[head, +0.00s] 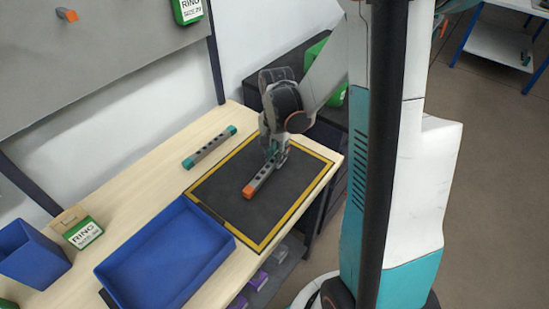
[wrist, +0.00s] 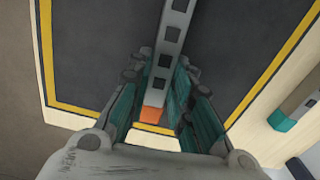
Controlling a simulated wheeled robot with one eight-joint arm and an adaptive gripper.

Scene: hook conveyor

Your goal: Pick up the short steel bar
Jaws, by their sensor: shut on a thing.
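A grey steel bar with holes and orange ends (head: 262,180) is over the black mat with a yellow border (head: 225,190). My gripper (head: 274,154) points down at the bar's far end, and its fingers are shut on the bar. In the wrist view the bar (wrist: 170,40) runs between the teal finger pads (wrist: 160,75), with an orange end close to the palm side. Its other end is out of that view. I cannot tell whether the bar touches the mat. A similar bar with teal ends (head: 210,147) lies on the wooden table, left of the mat.
A blue tray (head: 222,236) stands on the table in front of the mat. A blue bin (head: 32,255) and a green-and-white RING label box (head: 82,232) are at the left. A grey wall panel (head: 90,60) rises behind. The mat around the bar is clear.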

